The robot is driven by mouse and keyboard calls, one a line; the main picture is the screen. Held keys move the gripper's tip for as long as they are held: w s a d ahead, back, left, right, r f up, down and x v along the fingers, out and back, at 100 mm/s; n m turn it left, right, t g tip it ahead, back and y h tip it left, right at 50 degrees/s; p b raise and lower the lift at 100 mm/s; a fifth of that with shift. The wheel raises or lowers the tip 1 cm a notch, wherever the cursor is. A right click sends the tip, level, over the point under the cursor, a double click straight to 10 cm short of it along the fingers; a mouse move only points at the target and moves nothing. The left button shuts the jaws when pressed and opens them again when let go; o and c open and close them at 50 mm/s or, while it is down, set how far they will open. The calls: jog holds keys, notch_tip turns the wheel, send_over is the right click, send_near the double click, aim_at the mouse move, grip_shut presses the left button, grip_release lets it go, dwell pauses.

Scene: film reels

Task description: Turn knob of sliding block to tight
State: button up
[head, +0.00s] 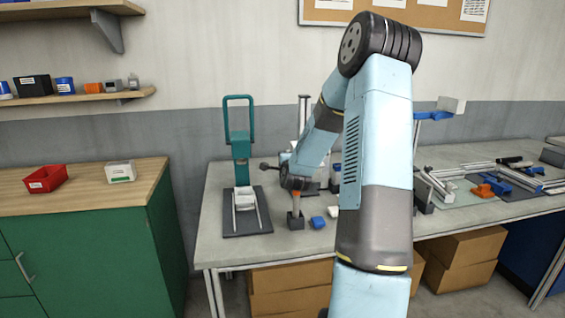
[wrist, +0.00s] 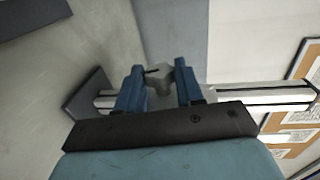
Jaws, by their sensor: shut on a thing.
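The sliding block itself is mostly hidden behind the fingers. In the head view, the post (head: 304,112) stands upright on the workbench, its lower part largely hidden by my forearm. I cannot make out the fingertips there, nor any marking for tight.
A green press-like frame (head: 238,135) stands on the bench to the left. A dark holder (head: 295,221) and a blue block (head: 318,222) lie in front of the post. Metal rails and an orange part (head: 484,191) occupy the right side. A red bin (head: 46,178) sits on the left cabinet.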

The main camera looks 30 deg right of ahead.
jog(key=shift+s+f, duration=0.1)
jog(key=shift+f, duration=0.15)
jog(key=o, duration=1)
jog(key=shift+r, duration=0.15)
jog(key=shift+o, duration=0.2)
jog(key=v, duration=1.3)
jog(key=shift+s, duration=0.3)
jog(key=shift+a, duration=0.1)
